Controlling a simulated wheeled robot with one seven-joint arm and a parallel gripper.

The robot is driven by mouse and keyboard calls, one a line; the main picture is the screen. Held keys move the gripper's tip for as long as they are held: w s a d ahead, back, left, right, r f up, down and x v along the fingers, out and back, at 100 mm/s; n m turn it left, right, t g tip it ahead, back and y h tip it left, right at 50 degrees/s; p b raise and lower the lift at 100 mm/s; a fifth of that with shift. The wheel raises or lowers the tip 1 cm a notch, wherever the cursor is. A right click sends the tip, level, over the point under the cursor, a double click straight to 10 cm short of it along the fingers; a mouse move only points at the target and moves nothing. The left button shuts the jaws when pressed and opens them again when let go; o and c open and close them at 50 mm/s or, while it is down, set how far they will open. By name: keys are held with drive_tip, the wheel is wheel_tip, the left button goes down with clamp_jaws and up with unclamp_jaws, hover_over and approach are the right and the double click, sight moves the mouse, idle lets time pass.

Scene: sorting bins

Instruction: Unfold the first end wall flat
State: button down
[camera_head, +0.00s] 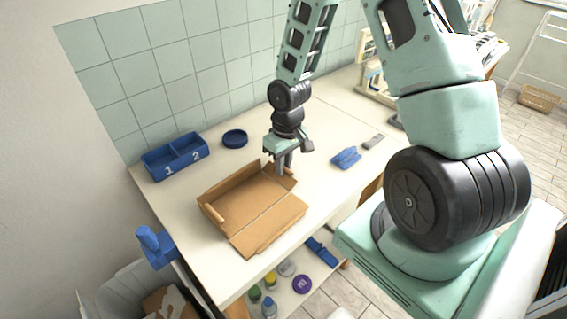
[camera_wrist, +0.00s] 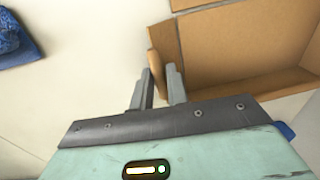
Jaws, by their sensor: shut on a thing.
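A brown cardboard box (camera_head: 240,200) lies open on the white table, with its long near side (camera_head: 268,226) folded out flat. My gripper (camera_head: 282,168) points down at the box's right end. In the wrist view my gripper's fingers (camera_wrist: 161,80) are shut on the edge of an upright end wall (camera_wrist: 155,62), one finger on each side of it. The opposite end wall (camera_head: 213,221) at the left also looks raised. The gripper partly hides the held wall in the head view.
A blue cloth-like item (camera_head: 346,157) and a grey block (camera_head: 374,141) lie to the right. The table between them is clear.

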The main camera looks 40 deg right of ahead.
drive_tip(key=shift+s+d+y+p, duration=0.15)
drive_tip(key=shift+y+p, duration=0.25)
drive_tip(key=shift+p, duration=0.55)
drive_tip(key=shift+f+y+p, duration=0.25)
drive_tip(key=shift+y+p, duration=0.05)
drive_tip(key=shift+p, duration=0.2)
drive_tip(key=c, duration=1.4)
unclamp_jaws()
drive_tip(key=shift+o, duration=0.2)
drive_tip(key=shift+w+d+r, duration=0.1)
drive_tip(key=shift+w, duration=0.1)
drive_tip(key=v, duration=1.7)
drive_tip(key=shift+w+r, duration=0.1)
